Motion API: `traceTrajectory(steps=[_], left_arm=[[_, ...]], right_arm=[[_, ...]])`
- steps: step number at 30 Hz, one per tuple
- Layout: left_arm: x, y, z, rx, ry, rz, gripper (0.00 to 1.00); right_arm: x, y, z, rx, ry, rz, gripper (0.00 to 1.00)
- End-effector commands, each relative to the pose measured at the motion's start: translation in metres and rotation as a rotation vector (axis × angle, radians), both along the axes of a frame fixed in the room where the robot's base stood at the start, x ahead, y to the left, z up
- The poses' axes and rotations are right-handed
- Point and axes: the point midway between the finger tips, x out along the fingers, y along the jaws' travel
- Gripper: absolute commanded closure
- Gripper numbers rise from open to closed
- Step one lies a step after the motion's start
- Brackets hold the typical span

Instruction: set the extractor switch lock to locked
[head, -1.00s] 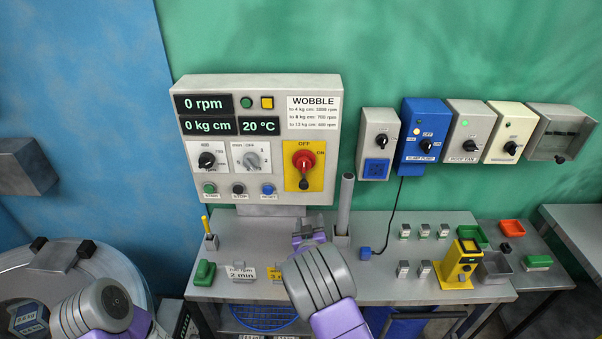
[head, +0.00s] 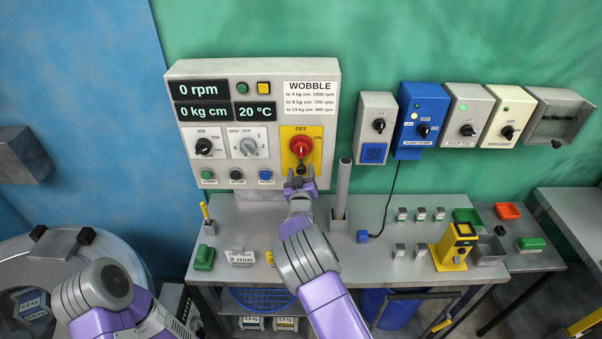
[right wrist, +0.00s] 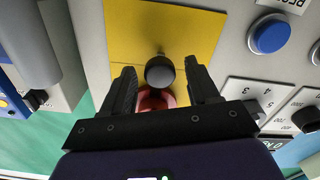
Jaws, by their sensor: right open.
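The extractor's control panel (head: 318,75) stands at the back of the bench. A red rotary switch (head: 301,146) sits on its yellow plate (head: 316,133), between the OFF and ON marks. A small black knob, seemingly the switch lock (right wrist: 160,72), is at the plate's lower part. My right gripper (head: 300,184) is open just below the red switch. In the right wrist view its two fingers (right wrist: 160,82) stand either side of the black knob, with gaps. The red switch shows partly behind the gripper there. My left gripper is out of the head view; only its arm shows.
A blue button (right wrist: 270,35) is close beside the yellow plate. A grey upright post (head: 342,190) stands right of my right gripper. Several wall switch boxes, including a blue one (head: 412,145), hang further right. A yellow device (head: 454,247) stands on the bench (head: 390,265).

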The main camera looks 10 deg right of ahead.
Motion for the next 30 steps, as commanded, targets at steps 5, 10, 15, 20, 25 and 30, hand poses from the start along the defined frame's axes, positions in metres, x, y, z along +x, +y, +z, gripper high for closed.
traceTrajectory(steps=[5, 10, 15, 20, 25, 30], left_arm=[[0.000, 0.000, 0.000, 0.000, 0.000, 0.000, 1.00], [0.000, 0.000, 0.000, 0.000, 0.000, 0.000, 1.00], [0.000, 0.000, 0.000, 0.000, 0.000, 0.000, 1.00], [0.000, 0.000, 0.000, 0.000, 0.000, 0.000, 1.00], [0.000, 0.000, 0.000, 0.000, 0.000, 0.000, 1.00], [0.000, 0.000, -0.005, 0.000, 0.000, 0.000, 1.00]], right_arm=[[0.001, 0.000, 0.000, 0.000, 0.001, 0.000, 0.40], [0.001, 0.000, 0.000, 0.000, 0.000, 0.000, 0.54], [0.000, 0.000, 0.000, 0.000, 0.000, 0.000, 0.80], [0.000, 0.000, 0.000, 0.000, 0.000, 0.000, 1.00], [0.000, 0.000, 0.001, 0.000, 0.000, 0.000, 1.00], [0.001, -0.001, 0.014, 0.002, -0.004, -0.001, 1.00]])
